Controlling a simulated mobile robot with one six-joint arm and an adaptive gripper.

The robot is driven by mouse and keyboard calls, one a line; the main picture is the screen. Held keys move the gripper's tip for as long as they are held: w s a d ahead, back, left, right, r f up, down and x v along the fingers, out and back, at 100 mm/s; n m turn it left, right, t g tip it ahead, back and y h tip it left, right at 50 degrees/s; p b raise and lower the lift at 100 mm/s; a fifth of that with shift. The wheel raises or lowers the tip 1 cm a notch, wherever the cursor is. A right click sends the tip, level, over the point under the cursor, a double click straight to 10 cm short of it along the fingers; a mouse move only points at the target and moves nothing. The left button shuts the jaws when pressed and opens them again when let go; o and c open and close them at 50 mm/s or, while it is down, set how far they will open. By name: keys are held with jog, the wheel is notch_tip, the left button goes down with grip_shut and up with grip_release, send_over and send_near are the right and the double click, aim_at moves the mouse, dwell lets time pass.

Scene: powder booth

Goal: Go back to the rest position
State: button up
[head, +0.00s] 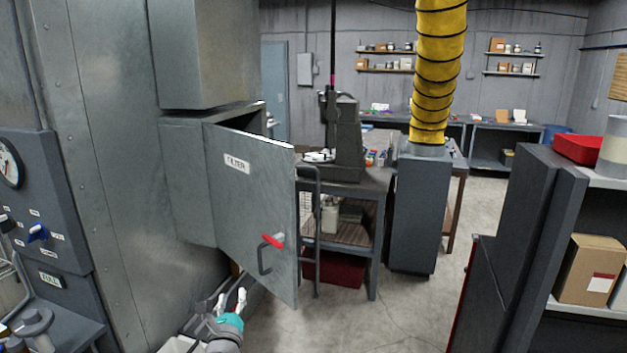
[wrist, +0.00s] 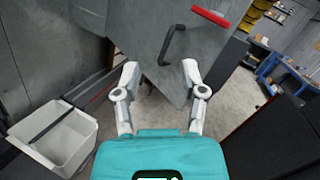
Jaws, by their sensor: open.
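My gripper (head: 232,300) is low at the bottom of the head view, just below the grey cabinet door marked as a filter door (head: 240,190). The door stands ajar, swung out from its box on the booth wall. It carries a red lever (head: 273,240) and a dark pull handle (head: 264,258). In the wrist view my gripper (wrist: 160,80) is open with nothing between its fingers. The door's handle (wrist: 172,45) and red lever (wrist: 211,18) show beyond the fingertips, apart from them as far as I can see.
A white bin (wrist: 62,140) stands left of my gripper in the wrist view. A control panel (head: 40,200) is at the left. A dark shelf unit (head: 520,240) with a cardboard box (head: 588,270) stands at the right. Open floor (head: 400,315) lies between it and the door.

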jog(key=w+d+f+n+g+y, duration=0.25)
jog(key=d+f+n+g, duration=0.4)
jog(key=n, duration=0.65)
jog(key=w+d+f+n+g+y, duration=0.25)
jog(key=d+f+n+g, duration=0.35)
jog(key=n, duration=0.7)
jog(key=s+d+f+n+g+h, duration=0.1)
jog(key=s+d+f+g+h, duration=0.1)
jog(key=d, duration=0.5)
jog(key=s+d+f+n+g+h, duration=0.2)
jog(key=s+d, duration=0.3)
jog(key=d, duration=0.3)
jog(key=s+d+f+n+g+h, duration=0.1)
jog(key=s+d+f+g+h, duration=0.1)
jog(key=d, duration=0.6)
notch_tip(320, 180, down, 3)
jog(key=shift+s+r+n+g, duration=0.2)
jog(key=shift+s+n+g, duration=0.3)
jog(key=shift+s, duration=0.3)
